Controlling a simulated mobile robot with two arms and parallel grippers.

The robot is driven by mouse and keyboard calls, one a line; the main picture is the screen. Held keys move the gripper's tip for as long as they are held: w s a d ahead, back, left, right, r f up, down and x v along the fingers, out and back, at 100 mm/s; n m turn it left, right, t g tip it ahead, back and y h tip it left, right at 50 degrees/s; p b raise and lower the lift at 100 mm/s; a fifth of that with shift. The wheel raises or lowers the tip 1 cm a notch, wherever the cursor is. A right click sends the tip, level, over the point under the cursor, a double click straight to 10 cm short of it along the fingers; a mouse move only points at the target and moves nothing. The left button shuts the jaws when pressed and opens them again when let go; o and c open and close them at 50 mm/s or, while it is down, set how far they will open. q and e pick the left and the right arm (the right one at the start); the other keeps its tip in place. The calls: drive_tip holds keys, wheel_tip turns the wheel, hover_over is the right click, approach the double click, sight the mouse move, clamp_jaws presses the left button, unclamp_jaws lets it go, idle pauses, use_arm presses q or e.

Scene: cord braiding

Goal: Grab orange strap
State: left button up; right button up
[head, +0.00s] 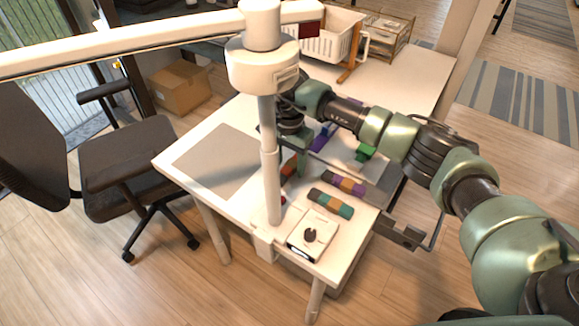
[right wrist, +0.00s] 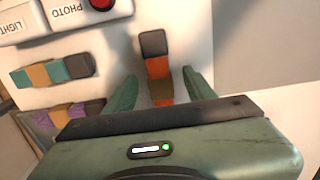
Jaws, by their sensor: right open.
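A strap with orange sections (right wrist: 158,68) and a dark grey end lies on the table in the right wrist view. It runs between the two fingers of my right gripper (right wrist: 159,78), which is open with a finger on either side. The near part of the strap is hidden behind the gripper body. In the head view, a red-orange part of the strap (head: 290,166) shows beside my right gripper (head: 301,160), low over the table. My left gripper is out of view.
Two other banded straps lie nearby: a teal and orange one (right wrist: 52,72) and a purple and orange one (right wrist: 66,115). A white box with a black knob (head: 313,236) stands at the table's front. A white post (head: 270,160) rises close left of the gripper.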

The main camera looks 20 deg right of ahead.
clamp_jaws()
